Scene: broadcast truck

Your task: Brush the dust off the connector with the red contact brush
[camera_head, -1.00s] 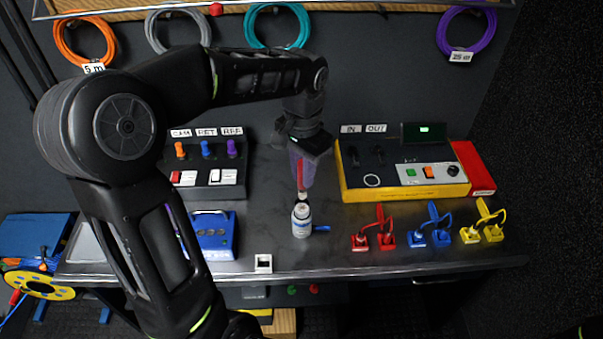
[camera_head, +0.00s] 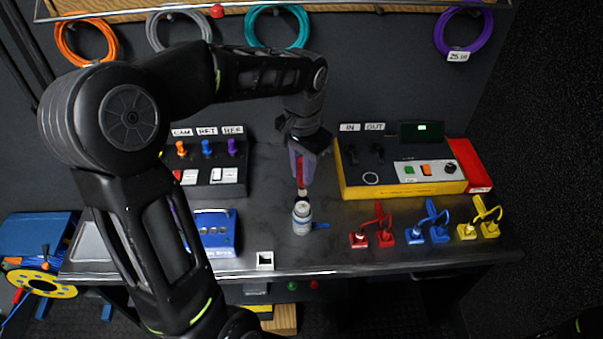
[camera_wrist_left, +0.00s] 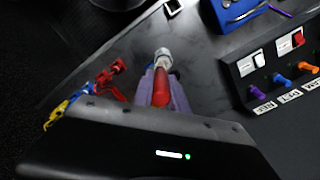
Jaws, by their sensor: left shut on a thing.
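My left gripper (camera_head: 302,172) is shut on the red contact brush (camera_head: 301,178), which points down over the bench. The brush's pale tip is at or just above the top of a small white bottle (camera_head: 302,219); I cannot tell if they touch. In the left wrist view the red handle (camera_wrist_left: 161,88) sits between the purple fingers, with the bottle (camera_wrist_left: 162,56) beyond its tip. The yellow box (camera_head: 405,190) carries dark connectors (camera_head: 376,153) under the IN and OUT labels. Dust cannot be made out. My right gripper is not in view.
Red (camera_head: 372,238), blue (camera_head: 427,233) and yellow (camera_head: 480,228) corded plugs stand at the bench's front right. A switch panel (camera_head: 207,172) and blue case (camera_head: 215,230) are left. A small white socket (camera_head: 265,260) lies near the front edge.

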